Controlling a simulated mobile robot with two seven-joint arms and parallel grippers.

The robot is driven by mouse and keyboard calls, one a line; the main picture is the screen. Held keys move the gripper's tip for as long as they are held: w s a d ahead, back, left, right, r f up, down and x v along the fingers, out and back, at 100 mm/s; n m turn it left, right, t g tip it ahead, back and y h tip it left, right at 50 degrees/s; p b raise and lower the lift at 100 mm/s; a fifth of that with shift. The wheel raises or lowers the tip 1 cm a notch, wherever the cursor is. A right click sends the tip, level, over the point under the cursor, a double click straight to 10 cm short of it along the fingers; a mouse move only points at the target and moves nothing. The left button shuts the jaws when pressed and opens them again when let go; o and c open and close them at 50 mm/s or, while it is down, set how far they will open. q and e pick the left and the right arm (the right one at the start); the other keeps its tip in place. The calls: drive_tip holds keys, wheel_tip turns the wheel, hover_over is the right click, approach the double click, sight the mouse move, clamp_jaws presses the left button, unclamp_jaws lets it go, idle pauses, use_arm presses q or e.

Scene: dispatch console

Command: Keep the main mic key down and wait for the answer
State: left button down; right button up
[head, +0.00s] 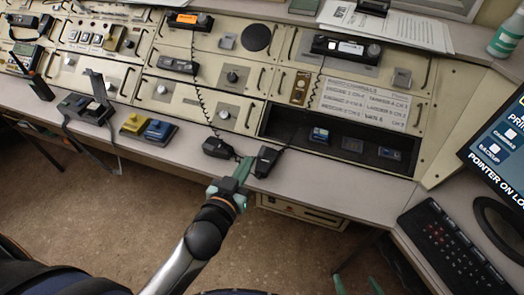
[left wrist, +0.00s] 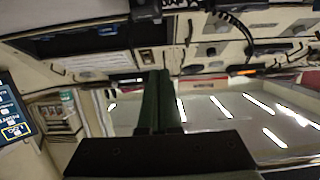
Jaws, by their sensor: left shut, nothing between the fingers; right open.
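Two black hand mics lie at the front edge of the desk, a left one (head: 217,148) and a right one (head: 266,161), each with a coiled cord up to the console. I cannot read which is the main mic, and its key is not clearly visible. My left gripper (head: 246,166) is shut and empty, its green fingertips between the two mics, close to the right one; I cannot tell if they touch it. In the left wrist view its fingers (left wrist: 160,88) are together. My right gripper (head: 356,284) shows at the bottom edge, open and away from the desk.
A yellow-topped box (head: 134,123) and a blue-topped box (head: 160,131) sit left on the desk, beside a dark desk unit (head: 85,106). A dark recess (head: 340,140) lies right of the mics. A keyboard (head: 452,247) and monitor (head: 498,148) stand at right.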

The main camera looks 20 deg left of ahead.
use_arm(q)
drive_tip(key=shift+w, duration=0.15)
hover_over(259, 158)
drive_tip(key=shift+w+f, duration=0.25)
drive_tip(key=shift+f, duration=1)
wheel_tip(259, 158, down, 3)
drive_tip(key=shift+s+b, duration=0.15)
drive_tip(key=shift+b, duration=0.35)
drive_tip(key=shift+f, duration=0.65)
